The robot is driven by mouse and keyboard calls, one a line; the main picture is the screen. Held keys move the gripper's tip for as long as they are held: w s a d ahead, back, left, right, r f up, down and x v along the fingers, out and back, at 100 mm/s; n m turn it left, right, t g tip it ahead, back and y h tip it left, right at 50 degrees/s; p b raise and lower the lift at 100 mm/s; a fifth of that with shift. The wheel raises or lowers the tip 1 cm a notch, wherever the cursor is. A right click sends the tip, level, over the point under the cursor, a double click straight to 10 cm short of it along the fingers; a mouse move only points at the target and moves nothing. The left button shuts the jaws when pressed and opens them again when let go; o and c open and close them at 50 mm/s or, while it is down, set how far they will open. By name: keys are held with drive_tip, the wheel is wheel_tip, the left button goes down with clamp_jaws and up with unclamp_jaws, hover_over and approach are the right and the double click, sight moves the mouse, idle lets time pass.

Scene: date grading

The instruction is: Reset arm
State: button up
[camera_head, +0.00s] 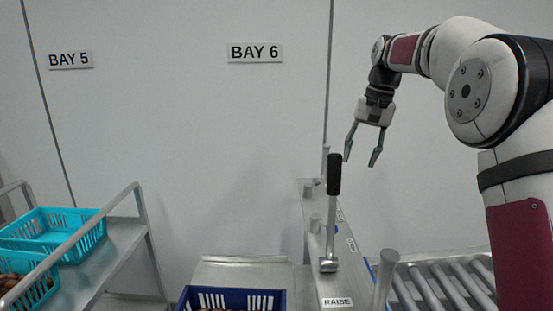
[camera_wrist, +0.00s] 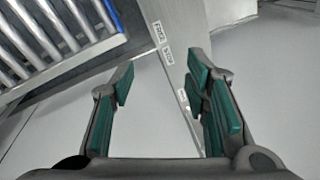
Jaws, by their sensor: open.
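My gripper (camera_head: 361,160) hangs from my raised arm at the upper right of the head view, fingers pointing down. Its two fingers are spread, with nothing between them. In the wrist view the green-padded fingers (camera_wrist: 162,78) are also apart. A lever with a black handle (camera_head: 334,174) stands nearly upright on a grey metal panel (camera_head: 311,255), with a RAISE label at its foot. In the head view the handle is just left of and below my fingertips, apparently apart from them. The lever cannot be made out clearly in the wrist view.
A roller conveyor (camera_head: 440,283) runs at the lower right and shows in the wrist view (camera_wrist: 55,35). A blue crate (camera_head: 240,296) with dates is at the bottom centre. Teal crates (camera_head: 60,228) sit on a railed stand at left. The wall area around my gripper is clear.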

drive_tip(key=s+a+r+n+t+h+p, duration=0.1)
drive_tip(key=s+r, duration=0.3)
drive_tip(key=s, duration=0.8)
drive_tip(key=s+a+r+n+t+p, duration=0.1)
drive_tip(key=s+r+p, duration=0.15)
drive_tip(key=s, duration=0.95)
drive_tip(key=s+f+n, duration=0.1)
drive_tip(key=s+f, duration=0.3)
drive_tip(key=s, duration=0.6)
drive_tip(key=s+f+n+t+p, duration=0.1)
drive_tip(key=s+f, duration=0.3)
drive_tip(key=s, duration=0.6)
drive_tip(key=shift+s+d+f+h, duration=0.2)
drive_tip(key=shift+f+h, duration=0.05)
drive_tip(key=shift+h, duration=0.05)
drive_tip(key=shift+c, duration=0.2)
